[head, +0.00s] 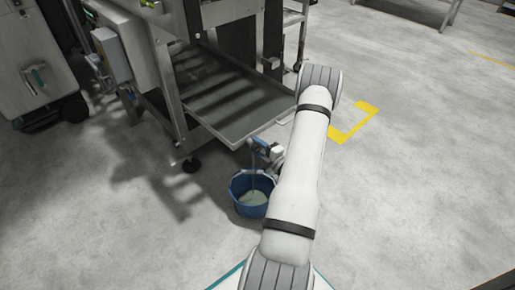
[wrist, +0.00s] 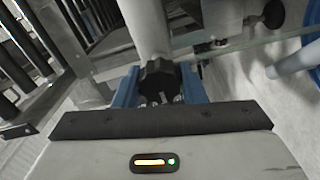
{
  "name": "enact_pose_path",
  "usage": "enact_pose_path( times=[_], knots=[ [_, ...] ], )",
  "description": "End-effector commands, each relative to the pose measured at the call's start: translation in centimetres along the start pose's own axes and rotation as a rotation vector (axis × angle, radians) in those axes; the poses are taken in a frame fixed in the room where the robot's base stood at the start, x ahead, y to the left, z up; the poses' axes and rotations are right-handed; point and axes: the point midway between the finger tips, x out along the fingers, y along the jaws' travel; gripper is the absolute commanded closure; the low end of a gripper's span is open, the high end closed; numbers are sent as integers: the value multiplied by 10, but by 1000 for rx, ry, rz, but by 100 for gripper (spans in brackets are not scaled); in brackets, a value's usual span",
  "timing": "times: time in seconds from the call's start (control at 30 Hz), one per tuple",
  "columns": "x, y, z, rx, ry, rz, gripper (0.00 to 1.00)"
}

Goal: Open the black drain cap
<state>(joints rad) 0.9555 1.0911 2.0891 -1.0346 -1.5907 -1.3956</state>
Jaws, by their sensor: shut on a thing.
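The black drain cap (wrist: 160,78) sits at the end of a pale pipe (wrist: 147,25) in the wrist view. My gripper (wrist: 158,86) has one blue finger on each side of the cap and is shut on it. In the head view my gripper (head: 263,149) is low beside the front edge of the machine's tray, above a blue bucket (head: 236,190). My arm hides part of this spot, and the cap cannot be made out there.
Pale liquid (head: 251,198) shows in the bucket, and a thin pale vertical streak stands above it. The tray (head: 236,120) and a machine leg with a dark foot (head: 191,165) are close on the left. Open floor (head: 425,170) lies right, with a yellow marking (head: 355,125).

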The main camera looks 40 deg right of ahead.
Motion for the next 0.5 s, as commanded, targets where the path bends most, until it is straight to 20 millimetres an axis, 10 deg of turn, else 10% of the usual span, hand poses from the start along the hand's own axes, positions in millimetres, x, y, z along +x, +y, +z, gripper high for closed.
enact_pose_path(
  times=[0.17, 0.2, 0.5],
  knots=[
    [0, -1, -1, 0, 1, -2, 86],
    [0, -1, -1, 0, 1, -2, 60],
    [0, 0, 0, 1, 0, -1, 41]
  ],
)
